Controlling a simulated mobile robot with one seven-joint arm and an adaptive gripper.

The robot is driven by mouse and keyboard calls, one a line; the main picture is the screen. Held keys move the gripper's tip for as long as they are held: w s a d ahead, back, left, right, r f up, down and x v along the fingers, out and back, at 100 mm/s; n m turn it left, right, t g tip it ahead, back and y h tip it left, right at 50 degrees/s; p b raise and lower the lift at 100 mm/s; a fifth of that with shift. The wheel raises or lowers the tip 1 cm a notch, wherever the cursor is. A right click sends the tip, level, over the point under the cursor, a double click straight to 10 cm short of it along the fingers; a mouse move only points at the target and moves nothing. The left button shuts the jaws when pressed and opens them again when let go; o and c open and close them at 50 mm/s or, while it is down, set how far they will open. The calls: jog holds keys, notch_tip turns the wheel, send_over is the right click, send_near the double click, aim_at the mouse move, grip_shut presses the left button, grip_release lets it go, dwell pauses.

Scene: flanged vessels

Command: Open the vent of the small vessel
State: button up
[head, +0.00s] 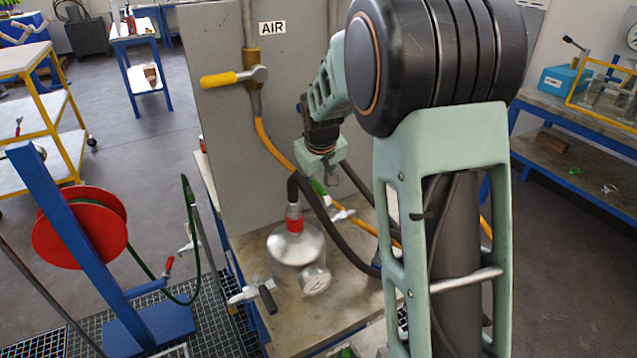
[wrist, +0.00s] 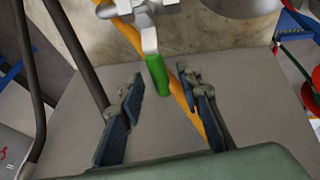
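The small vessel (head: 296,248) is a squat silver metal vessel on the bench, with a red collar (head: 294,222) and a dark hose at its top. A round gauge (head: 315,281) sits at its front right, and a lever valve with a black handle (head: 267,298) at its lower left. A green-handled valve (head: 319,187) is behind the vessel, close to my gripper. I cannot tell which valve is the vent. In the wrist view, my gripper (wrist: 163,80) is open, and the green handle (wrist: 157,74) lies between its fingertips with gaps on both sides.
A grey panel marked AIR (head: 272,28) stands behind the bench and carries a yellow-handled valve (head: 219,79). An orange hose (head: 270,143) and dark hoses run close by my gripper. A red hose reel (head: 80,228) stands at the left. My arm covers the bench's right part.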

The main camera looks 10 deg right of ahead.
grip_shut()
dwell(0.4)
jog(key=shift+w, duration=0.1)
jog(key=shift+w+d+m+h+b, duration=0.15)
jog(key=shift+d+m+h+b, duration=0.25)
jog(key=shift+m, duration=0.5)
jog(key=shift+s+d+m+g+h+p, duration=0.3)
jog(key=shift+s+d+m+g+h, duration=0.55)
jog(key=shift+m, duration=1.85)
jog(key=shift+s+d+m+g+h+p, duration=0.3)
jog(key=shift+d+m+g, duration=0.95)
jog(key=shift+m, duration=1.45)
jog(key=shift+s+d+m+g+h+p, duration=0.25)
jog(key=shift+s+d+m+g+h, duration=0.45)
jog(key=shift+d+m, duration=1.35)
jog(key=shift+a+m, duration=0.65)
jog(key=shift+m, duration=0.1)
